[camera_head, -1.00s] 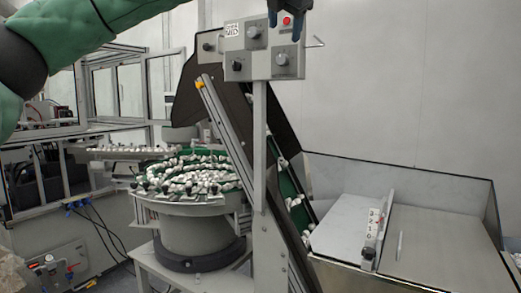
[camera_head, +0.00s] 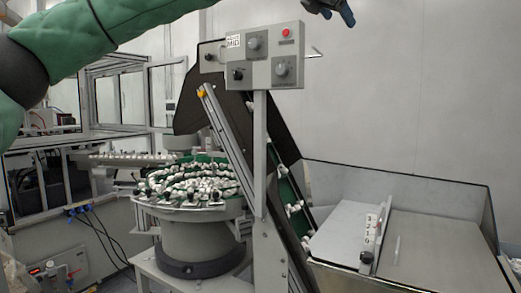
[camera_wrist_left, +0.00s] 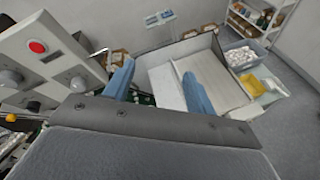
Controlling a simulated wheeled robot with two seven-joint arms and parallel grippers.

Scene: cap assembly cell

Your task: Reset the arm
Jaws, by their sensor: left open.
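My left arm, in a green sleeve, comes in from the upper left of the head view. My left gripper (camera_head: 330,10) is at the top edge, above and right of the grey control box (camera_head: 262,57). Only its blue fingertips and a dark part show there. In the left wrist view the two blue fingers (camera_wrist_left: 158,88) are apart with nothing between them. The control box (camera_wrist_left: 40,60) with its red button (camera_wrist_left: 37,47) and dark knobs is to the left of the fingers, apart from them. My right gripper is not in view.
A round bowl feeder (camera_head: 193,207) full of white caps stands at center left. A sloped conveyor (camera_head: 287,195) rises behind the post. A metal hopper (camera_head: 440,250) is at the right. In the wrist view, shelves (camera_wrist_left: 262,18) and a yellow bin (camera_wrist_left: 251,85) stand farther off.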

